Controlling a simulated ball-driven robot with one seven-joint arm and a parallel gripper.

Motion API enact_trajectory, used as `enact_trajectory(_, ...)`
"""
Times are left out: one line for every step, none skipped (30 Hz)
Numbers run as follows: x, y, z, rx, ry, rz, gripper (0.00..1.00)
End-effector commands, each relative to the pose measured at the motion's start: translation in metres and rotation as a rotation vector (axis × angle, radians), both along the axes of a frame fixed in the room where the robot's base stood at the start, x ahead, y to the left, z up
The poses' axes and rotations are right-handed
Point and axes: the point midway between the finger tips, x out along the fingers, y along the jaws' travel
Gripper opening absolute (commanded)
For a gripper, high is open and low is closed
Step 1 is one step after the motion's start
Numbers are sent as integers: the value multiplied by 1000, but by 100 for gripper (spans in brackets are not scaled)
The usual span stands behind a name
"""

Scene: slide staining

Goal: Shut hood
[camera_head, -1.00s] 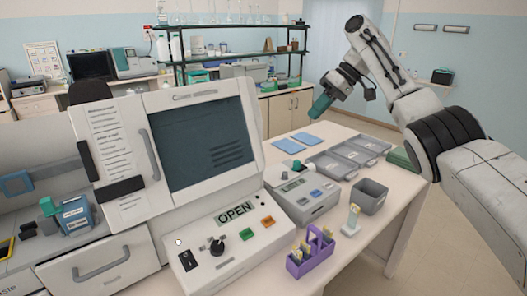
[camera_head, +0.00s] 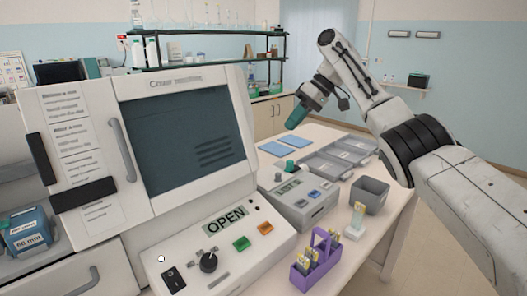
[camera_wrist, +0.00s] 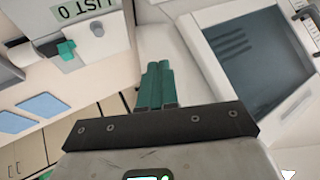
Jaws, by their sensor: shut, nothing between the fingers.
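The white machine (camera_head: 205,85) stands on the bench, with a dark window (camera_head: 190,140) in its sloping front. A small display (camera_head: 226,219) on its panel reads OPEN. To the left of the window is a white panel with printed text (camera_head: 75,135) and a vertical grey handle (camera_head: 122,150). Which part is the hood I cannot tell for sure. My gripper (camera_head: 296,116), with teal fingers, is shut and empty in the air, to the right of the machine and apart from it. In the wrist view the shut fingers (camera_wrist: 155,80) point away beside the machine's window (camera_wrist: 252,55).
A grey device (camera_head: 303,200), an open grey bin (camera_head: 370,194), a purple rack (camera_head: 317,262) and grey trays (camera_head: 340,155) stand on the bench right of the machine. Two blue sheets (camera_head: 283,143) lie farther back. A blue box (camera_head: 27,232) is at the left. Floor shows at right.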

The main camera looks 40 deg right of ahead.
Motion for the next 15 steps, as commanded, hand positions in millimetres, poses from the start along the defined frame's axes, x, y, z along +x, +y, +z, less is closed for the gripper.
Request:
enact_trajectory(3,4,-8,0,1,2,0)
enact_trajectory(4,7,-12,0,3,4,0)
enact_trajectory(7,10,-17,0,4,2,0)
enact_trajectory(9,13,-21,0,3,2,0)
enact_trajectory(11,16,-27,1,4,3,0)
enact_trajectory(14,20,-33,0,3,4,0)
enact_trajectory(16,23,-37,1,2,3,0)
enact_trajectory(18,26,-42,1,4,3,0)
enact_trajectory(21,30,-48,1,3,3,0)
enact_trajectory(23,33,-53,1,3,2,0)
enact_trajectory(25,36,-57,1,5,2,0)
enact_trajectory(28,39,-63,0,4,1,0)
enact_trajectory(30,42,-68,1,4,3,0)
enact_trajectory(31,45,-71,0,3,3,0)
enact_trajectory(31,49,-68,-2,-1,4,0)
